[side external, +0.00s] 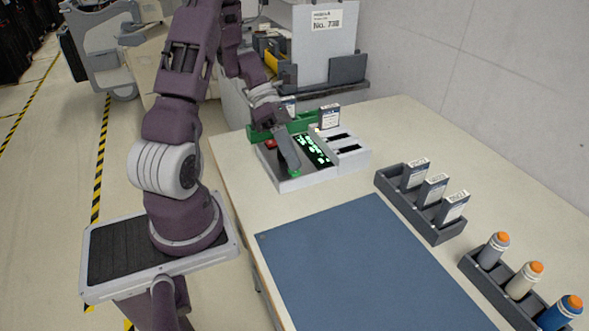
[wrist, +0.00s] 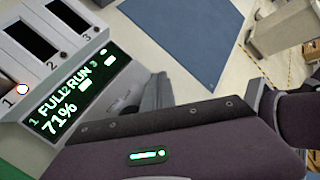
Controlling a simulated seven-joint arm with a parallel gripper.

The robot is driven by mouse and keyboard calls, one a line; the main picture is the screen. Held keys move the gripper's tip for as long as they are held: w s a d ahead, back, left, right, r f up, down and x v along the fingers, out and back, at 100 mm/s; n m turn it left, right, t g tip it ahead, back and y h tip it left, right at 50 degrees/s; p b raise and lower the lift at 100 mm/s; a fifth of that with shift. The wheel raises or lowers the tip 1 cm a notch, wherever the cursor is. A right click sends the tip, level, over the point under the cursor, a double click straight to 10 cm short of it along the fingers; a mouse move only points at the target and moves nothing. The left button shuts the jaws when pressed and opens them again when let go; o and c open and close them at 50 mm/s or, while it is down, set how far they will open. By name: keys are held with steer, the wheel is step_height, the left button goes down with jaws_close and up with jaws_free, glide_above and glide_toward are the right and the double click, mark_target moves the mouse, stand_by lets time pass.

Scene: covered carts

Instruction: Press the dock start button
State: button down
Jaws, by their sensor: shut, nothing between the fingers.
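The dock (side external: 305,178) is a light grey box on the table, with slots numbered 1, 2 and 3. Its dark screen (side external: 313,150) has green text; in the wrist view the screen (wrist: 75,95) reads "1 FULL", "2 RUN" and "71%". A labelled cartridge (side external: 329,116) stands at the far slot; the other two slots look dark and empty. My gripper (side external: 293,168) is shut and empty, its fingertips low over the front panel beside the screen. A small green spot shows at the fingertips, perhaps a button, mostly hidden. A red button (side external: 270,144) lies to the left.
A blue mat (side external: 365,260) covers the table's front. A dark rack (side external: 445,233) holds several labelled cartridges, and another rack (side external: 475,268) holds orange-capped bottles. A green tray (side external: 258,133) lies behind the dock. A white cabinet (side external: 310,55) stands behind. Bare table lies right of the dock.

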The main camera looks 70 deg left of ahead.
stand_by(0.3)
steer(key=shift+r, duration=0.8)
steer(key=shift+r, duration=2.5)
step_height(320, 180, up, 7)
steer(key=shift+d, duration=0.1)
